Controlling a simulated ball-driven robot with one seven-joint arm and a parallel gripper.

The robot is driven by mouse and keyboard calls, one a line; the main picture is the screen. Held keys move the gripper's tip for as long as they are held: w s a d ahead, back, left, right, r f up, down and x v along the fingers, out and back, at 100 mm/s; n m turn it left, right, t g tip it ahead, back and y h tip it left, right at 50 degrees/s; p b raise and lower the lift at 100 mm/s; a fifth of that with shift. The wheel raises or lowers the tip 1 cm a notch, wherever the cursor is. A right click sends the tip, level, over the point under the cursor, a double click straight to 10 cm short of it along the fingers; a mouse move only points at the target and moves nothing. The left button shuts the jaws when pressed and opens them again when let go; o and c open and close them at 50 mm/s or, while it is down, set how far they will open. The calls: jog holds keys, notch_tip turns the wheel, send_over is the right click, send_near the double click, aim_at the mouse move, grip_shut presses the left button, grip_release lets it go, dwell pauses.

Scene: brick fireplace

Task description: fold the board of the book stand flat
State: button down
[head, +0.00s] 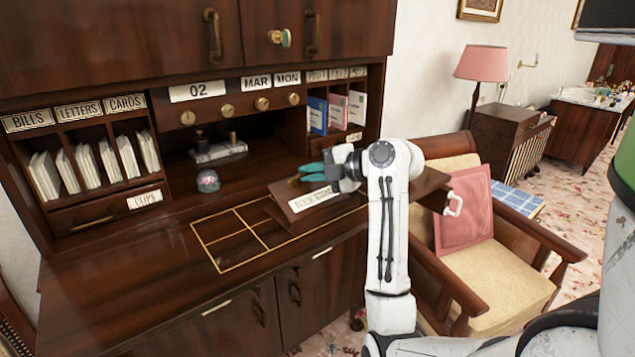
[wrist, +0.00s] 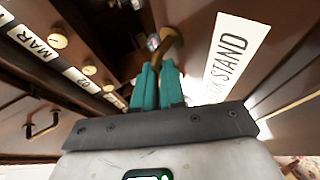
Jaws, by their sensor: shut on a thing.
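The book stand's dark wooden board (head: 283,191) sits on the right part of the desk top, tilted, with its white label (head: 313,199) facing front. In the wrist view the label (wrist: 228,55) reads STAND, and a brass piece (wrist: 171,47) shows at my fingertips. The wrist view shows the fingers (wrist: 158,72) close together, shut on the brass piece. The arm hides the board's right side, and the exact grip is partly hidden.
A glass ball (head: 208,181) stands on the desk, left of the board. A gold-lined grid (head: 237,227) marks the bare desk top in front. Letter slots (head: 85,160) and books (head: 335,112) fill the hutch. A chair with a pink cushion (head: 464,207) stands right.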

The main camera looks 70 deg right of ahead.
jog(key=shift+w+d+f+b, duration=0.25)
jog(key=shift+w+f+b, duration=0.1)
jog(key=shift+w+f, duration=0.1)
dwell(1.1)
jog(key=c, duration=1.2)
grip_release()
jog(key=v, duration=1)
jog(key=shift+s+r+b, duration=0.1)
jog(key=shift+s+b, duration=0.3)
jog(key=shift+c, duration=0.3)
